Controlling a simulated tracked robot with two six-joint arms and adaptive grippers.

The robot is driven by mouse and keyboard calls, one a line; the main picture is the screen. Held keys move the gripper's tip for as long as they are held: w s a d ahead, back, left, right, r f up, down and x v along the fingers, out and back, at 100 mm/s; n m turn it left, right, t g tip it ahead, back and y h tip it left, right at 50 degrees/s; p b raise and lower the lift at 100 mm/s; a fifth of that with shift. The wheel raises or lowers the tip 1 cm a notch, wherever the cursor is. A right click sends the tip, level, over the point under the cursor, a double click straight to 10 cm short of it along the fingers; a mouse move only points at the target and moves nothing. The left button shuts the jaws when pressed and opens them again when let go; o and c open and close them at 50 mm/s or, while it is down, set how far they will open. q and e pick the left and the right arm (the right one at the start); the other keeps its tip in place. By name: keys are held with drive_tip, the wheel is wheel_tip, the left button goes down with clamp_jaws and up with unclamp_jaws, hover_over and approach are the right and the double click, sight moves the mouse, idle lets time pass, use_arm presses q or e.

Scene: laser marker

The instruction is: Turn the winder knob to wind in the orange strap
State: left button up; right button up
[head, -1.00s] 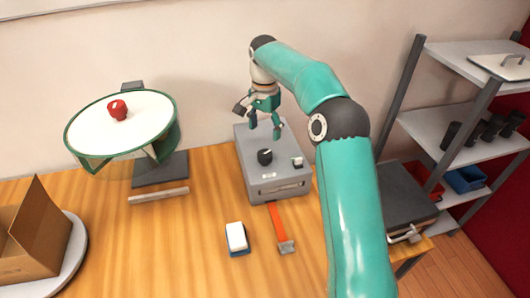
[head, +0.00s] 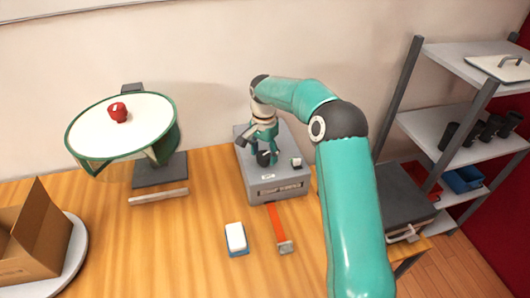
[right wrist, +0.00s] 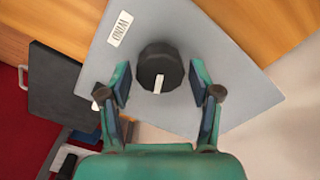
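The winder is a grey box (head: 282,188) on the wooden table. Its black knob (right wrist: 160,68) has a white pointer line and stands on the top face, near a label reading WIND (right wrist: 120,29). The orange strap (head: 276,222) comes out of the box's front and lies on the table, ending in a grey end piece (head: 285,247). My right gripper (right wrist: 160,85) is open above the box, its fingers on either side of the knob with gaps between. In the head view the right gripper (head: 264,156) partly hides the knob. My left gripper is not in view.
A small white switch (head: 296,162) sits on the box top. A blue-and-white block (head: 236,238) lies left of the strap. A round stand with a red item (head: 118,112), a cardboard box (head: 40,240) and a dark case (head: 402,205) stand around.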

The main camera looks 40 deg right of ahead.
drive_tip(key=c, duration=0.8)
